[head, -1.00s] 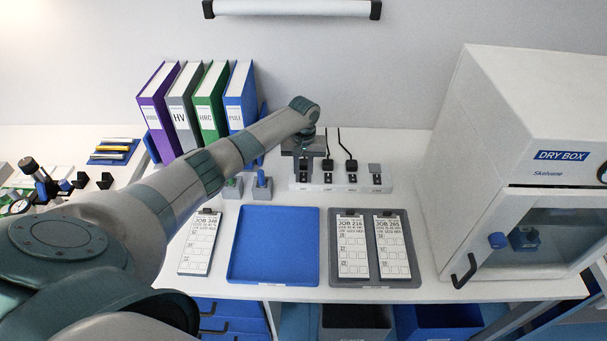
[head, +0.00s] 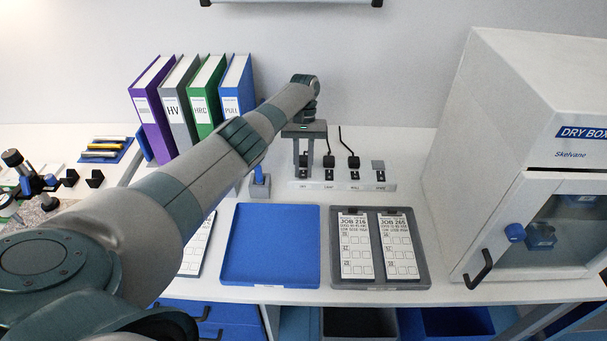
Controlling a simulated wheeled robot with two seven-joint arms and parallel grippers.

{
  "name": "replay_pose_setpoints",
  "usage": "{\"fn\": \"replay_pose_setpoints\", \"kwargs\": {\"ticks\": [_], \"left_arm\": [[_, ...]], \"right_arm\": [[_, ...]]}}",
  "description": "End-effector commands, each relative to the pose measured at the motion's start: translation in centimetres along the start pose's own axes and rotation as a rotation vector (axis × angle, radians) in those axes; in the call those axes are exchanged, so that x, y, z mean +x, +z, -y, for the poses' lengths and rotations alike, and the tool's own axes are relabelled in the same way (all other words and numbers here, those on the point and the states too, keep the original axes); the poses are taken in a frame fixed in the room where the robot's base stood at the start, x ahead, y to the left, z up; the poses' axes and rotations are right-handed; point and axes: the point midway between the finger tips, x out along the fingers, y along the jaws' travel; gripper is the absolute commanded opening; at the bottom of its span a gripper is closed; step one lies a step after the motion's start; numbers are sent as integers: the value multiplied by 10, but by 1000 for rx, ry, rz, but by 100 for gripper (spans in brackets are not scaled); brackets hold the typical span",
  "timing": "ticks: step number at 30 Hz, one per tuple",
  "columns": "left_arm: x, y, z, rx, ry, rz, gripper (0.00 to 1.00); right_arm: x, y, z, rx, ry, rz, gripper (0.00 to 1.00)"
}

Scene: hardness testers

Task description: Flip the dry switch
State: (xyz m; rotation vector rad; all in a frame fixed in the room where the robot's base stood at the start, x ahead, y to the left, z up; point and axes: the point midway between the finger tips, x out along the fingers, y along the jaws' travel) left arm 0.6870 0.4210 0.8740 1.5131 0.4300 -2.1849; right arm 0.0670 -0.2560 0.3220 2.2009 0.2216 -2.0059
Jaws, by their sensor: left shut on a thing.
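A pale switch strip (head: 342,187) lies at the back of the bench in the head view, with several labelled positions in a row. The dry switch is the leftmost, above its label. My left gripper (head: 303,172) points down over that end, its two fingers astride the dry switch and shut on it. The fingers and wrist hide most of this switch, so I cannot tell which way it is set. The lamp switch (head: 328,175) is close to the right of the fingers. My right gripper is out of view.
Black leads rise from the middle positions of the strip. A small grey stand with a blue top (head: 260,184) is just left of the strip. A blue tray (head: 271,279) and a grey clipboard tray (head: 381,284) lie in front. The dry box (head: 540,110) stands at right.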

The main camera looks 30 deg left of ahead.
Motion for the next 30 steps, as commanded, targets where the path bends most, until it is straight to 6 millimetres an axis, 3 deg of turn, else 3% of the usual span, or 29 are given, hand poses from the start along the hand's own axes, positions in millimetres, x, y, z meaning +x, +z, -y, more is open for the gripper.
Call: {"fn": "replay_pose_setpoints", "kwargs": {"ticks": [9,10,12,23,30], "left_arm": [[-2,0,1,-1,0,3,0],[-2,0,1,-1,0,3,23],[-2,0,0,0,1,3,39],[-2,1,0,1,1,5,39],[-13,4,1,1,1,5,39]], "right_arm": [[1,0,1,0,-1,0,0],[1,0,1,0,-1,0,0],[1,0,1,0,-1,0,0],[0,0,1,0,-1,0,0],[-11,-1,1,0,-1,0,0]]}}
